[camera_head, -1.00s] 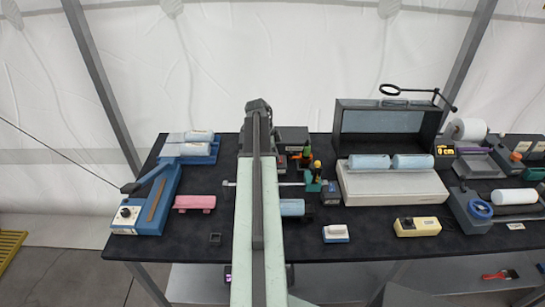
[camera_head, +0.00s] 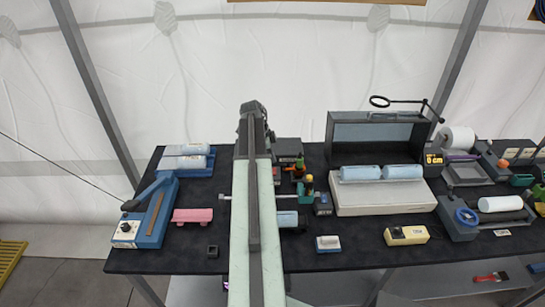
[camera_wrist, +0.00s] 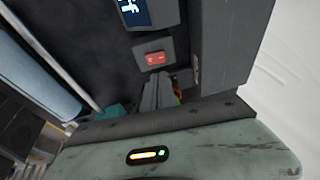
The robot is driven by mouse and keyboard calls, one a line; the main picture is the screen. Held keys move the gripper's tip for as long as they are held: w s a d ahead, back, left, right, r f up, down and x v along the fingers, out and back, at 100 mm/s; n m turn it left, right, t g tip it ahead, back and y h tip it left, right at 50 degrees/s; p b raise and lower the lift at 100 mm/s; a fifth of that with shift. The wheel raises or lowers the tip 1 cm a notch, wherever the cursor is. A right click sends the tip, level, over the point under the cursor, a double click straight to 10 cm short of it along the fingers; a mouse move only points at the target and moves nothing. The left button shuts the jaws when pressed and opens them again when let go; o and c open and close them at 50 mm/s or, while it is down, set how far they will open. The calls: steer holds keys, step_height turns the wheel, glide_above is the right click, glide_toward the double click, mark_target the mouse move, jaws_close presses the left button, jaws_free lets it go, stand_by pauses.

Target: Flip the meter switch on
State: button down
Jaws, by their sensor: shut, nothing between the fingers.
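In the wrist view, a red rocker switch (camera_wrist: 154,58) sits on a small grey housing. A dark device with a blue display (camera_wrist: 133,11) and partly cut-off white characters lies just beyond it. I cannot tell for sure that these are the meter and its switch. My gripper (camera_wrist: 160,88) is shut and empty, its dark fingers pointing toward the switch housing, just short of the red switch in the picture. Contact cannot be told. In the head view my arm hides the gripper and much of this area.
A blue lever device (camera_head: 150,215) is on the left.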

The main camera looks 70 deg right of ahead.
steer(key=p+v, duration=0.6)
steer(key=v, duration=0.2)
steer(key=shift+r, duration=0.2)
